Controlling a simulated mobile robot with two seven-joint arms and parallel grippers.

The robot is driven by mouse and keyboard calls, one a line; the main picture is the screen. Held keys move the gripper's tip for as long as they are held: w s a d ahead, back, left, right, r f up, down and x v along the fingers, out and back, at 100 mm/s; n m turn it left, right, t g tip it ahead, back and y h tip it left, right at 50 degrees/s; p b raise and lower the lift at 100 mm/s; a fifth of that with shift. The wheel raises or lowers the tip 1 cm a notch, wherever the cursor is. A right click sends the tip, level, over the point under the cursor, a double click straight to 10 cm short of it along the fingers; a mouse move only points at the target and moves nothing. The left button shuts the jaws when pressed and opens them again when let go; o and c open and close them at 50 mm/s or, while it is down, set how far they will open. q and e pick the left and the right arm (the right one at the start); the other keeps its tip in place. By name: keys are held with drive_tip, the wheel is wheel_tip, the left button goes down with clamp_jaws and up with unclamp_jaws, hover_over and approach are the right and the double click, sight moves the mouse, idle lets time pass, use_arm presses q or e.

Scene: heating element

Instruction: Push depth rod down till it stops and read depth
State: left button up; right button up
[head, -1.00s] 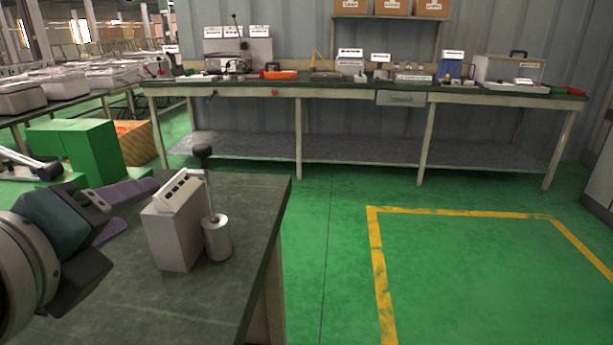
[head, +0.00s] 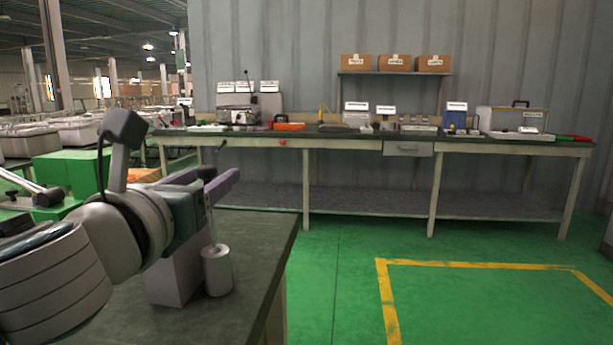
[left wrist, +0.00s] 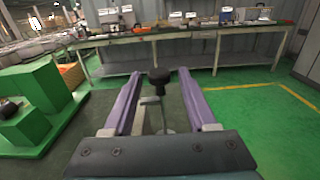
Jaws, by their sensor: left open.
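The depth gauge stands on the dark near table (head: 245,235). It is a grey box (head: 172,275) beside a small metal cylinder (head: 217,270) with a thin upright rod (head: 212,228). The rod's black knob (left wrist: 160,77) shows in the left wrist view between the purple fingers. My left gripper (head: 208,180) is open at the rod's top, with its fingers on either side of the knob; I cannot tell if they touch it. My arm hides the box's top and its display in the head view. My right gripper is not in view.
Green blocks (head: 72,173) stand at the left, near a grey lever with a black end (head: 35,190). A long workbench (head: 345,142) with several instruments runs along the back wall. Open green floor with a yellow marked area (head: 480,263) lies to the right.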

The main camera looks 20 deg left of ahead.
use_arm(q)
drive_tip(key=shift+w, duration=0.3)
clamp_jaws()
idle(0.3)
idle(1.0)
